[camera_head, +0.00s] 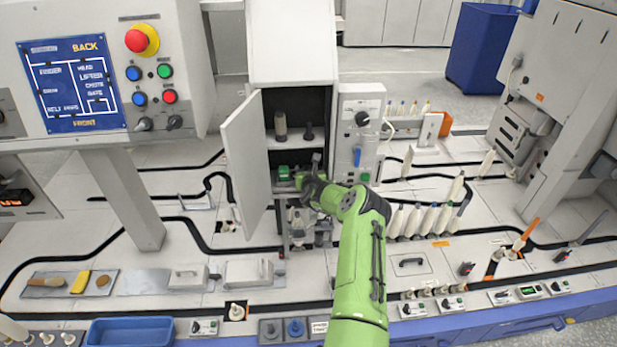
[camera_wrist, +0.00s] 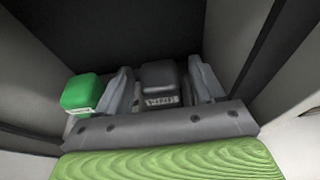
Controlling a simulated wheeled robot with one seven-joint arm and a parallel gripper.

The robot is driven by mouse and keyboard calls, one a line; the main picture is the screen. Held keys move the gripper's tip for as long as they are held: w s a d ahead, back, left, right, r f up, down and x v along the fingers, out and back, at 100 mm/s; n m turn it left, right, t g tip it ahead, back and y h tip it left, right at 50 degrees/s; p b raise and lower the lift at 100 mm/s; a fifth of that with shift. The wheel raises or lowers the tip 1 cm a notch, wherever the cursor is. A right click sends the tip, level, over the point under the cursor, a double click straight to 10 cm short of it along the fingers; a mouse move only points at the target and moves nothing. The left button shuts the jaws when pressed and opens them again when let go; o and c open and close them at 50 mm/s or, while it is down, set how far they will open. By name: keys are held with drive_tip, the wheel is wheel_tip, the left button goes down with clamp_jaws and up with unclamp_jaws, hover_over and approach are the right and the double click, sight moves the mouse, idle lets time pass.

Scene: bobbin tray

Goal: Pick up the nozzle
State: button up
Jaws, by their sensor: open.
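A dark grey block (camera_wrist: 160,78) with a small pale label sits on the cabinet's lower shelf; it is the likely nozzle, but the label is too small to read surely. My gripper (camera_wrist: 160,66) is open, with one finger on each side of this block. I cannot tell whether the fingers touch it. In the head view my gripper (camera_head: 298,180) reaches into the lower compartment, and my arm partly hides what is there. A green-topped block (camera_wrist: 80,92) stands just left of the left finger; it also shows in the head view (camera_head: 283,171).
The cabinet (camera_head: 292,45) has its door (camera_head: 246,170) swung open to the left. Its side walls stand close on both sides. Two spool-like pieces (camera_head: 281,126) stand on the upper shelf. A control box (camera_head: 359,135) adjoins on the right.

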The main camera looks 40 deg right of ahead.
drive_tip(key=shift+d, duration=0.1)
drive_tip(key=c, duration=1.1)
drive_tip(key=shift+o, duration=0.2)
drive_tip(key=shift+r, duration=0.15)
